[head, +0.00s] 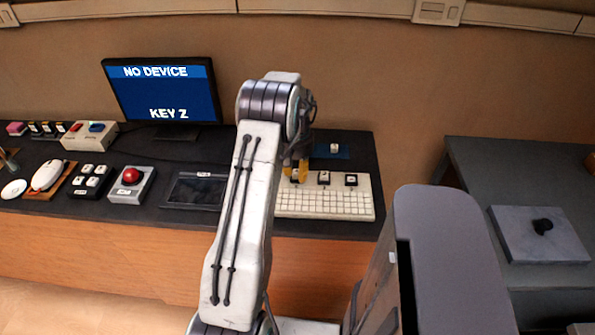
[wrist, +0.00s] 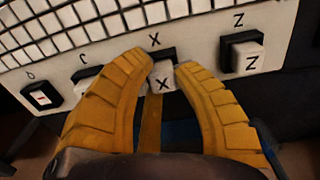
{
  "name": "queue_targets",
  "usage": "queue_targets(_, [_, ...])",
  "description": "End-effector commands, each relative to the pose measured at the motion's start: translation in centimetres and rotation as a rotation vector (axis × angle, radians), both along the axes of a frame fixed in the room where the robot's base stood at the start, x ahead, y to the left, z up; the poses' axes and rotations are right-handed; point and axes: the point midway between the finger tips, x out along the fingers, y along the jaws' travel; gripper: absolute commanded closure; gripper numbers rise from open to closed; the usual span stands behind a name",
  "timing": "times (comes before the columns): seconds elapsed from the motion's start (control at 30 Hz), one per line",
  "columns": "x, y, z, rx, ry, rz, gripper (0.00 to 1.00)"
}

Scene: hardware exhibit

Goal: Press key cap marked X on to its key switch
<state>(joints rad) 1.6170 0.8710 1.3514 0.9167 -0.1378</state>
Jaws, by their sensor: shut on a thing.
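In the wrist view the key cap marked X (wrist: 163,82) is white with a black X. My gripper (wrist: 164,70) has its two yellow fingers shut on it. The cap is at the dark key switch (wrist: 164,53) under the printed X label; I cannot tell whether it is seated or just above. The keyboard (wrist: 190,20) is cream with rows of small keys. In the head view my gripper (head: 297,170) is at the keyboard's far edge (head: 330,205), partly hidden by my arm.
A Z cap (wrist: 247,55) sits at the switch to the right. A C switch (wrist: 88,73) is partly behind the left finger; another black switch (wrist: 42,96) is beyond. The monitor (head: 160,92) reads "NO DEVICE" and "KEY Z". A blue mat (head: 322,153) holds a pale block (head: 334,148).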

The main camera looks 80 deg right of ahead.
Motion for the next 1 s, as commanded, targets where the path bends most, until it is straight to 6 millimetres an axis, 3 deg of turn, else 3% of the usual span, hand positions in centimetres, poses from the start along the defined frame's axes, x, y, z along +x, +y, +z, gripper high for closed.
queue_targets(0.07, [0.0,0.0,0.02,0.0,0.0,0.0,0.83])
queue_targets(0.1, [0.0,0.0,0.03,0.0,0.0,0.0,0.71])
queue_targets(0.4, [0.0,0.0,0.04,0.0,0.0,0.0,0.45])
queue_targets(0.57, [0.0,0.0,0.04,0.0,0.0,0.0,0.45])
queue_targets(0.6, [0.0,0.0,0.04,0.0,0.0,0.0,0.38])
queue_targets(0.83, [0.0,0.0,0.04,0.0,0.0,0.0,0.18])
queue_targets(1.0, [0.0,0.0,0.04,0.0,0.0,0.0,0.18])
